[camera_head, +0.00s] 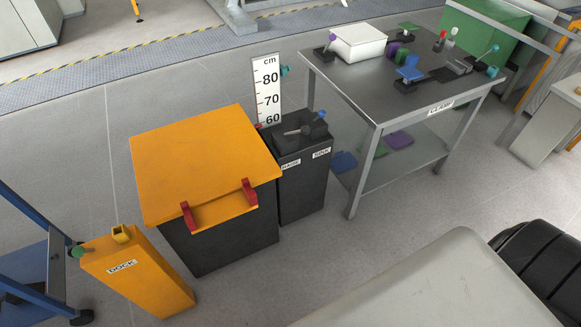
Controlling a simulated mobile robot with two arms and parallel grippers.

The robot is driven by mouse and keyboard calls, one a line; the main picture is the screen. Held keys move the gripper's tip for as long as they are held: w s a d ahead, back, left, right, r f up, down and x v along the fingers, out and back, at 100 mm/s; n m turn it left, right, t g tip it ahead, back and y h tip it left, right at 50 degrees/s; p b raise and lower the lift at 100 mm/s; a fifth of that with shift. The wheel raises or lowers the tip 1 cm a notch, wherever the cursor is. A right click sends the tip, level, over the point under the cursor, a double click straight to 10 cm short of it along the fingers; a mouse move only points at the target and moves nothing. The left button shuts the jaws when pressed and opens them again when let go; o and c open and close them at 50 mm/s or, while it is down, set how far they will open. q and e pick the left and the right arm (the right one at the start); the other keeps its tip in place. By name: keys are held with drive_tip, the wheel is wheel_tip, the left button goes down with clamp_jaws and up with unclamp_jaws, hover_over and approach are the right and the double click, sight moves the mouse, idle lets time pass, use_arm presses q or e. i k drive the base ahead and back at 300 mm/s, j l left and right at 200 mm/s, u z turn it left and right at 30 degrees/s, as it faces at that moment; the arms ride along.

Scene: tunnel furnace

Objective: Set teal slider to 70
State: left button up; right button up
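A white upright scale board (267,92) marked "cm" shows 80, 70 and 60 from top to bottom. The teal slider (285,71) appears as a small teal knob at the board's right edge, a little above the level of the 80 mark. A small red piece (257,126) is at the board's left edge near 60. The lower end of the board is hidden behind a black cabinet. Neither of my grippers is in view.
The black cabinet (305,190), topped with a lever and blue knob, stands before the board. Left of it is a black bin with an orange lid (205,150). A table (345,85) labelled "CLAMP" stands right. An orange dock post (140,275) is lower left.

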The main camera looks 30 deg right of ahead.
sight(283, 70)
drive_tip(key=l+u, duration=0.1)
drive_tip(key=l, duration=0.65)
drive_tip(key=l+u, duration=0.1)
drive_tip(key=l, duration=0.6)
drive_tip(key=l+u, duration=0.1)
drive_tip(key=l, duration=0.65)
drive_tip(key=k+l+u, duration=0.1)
drive_tip(key=l, duration=0.6)
drive_tip(key=k+l+u, duration=0.1)
drive_tip(key=l, duration=0.6)
drive_tip(key=i+j, duration=0.15)
drive_tip(key=u, duration=0.05)
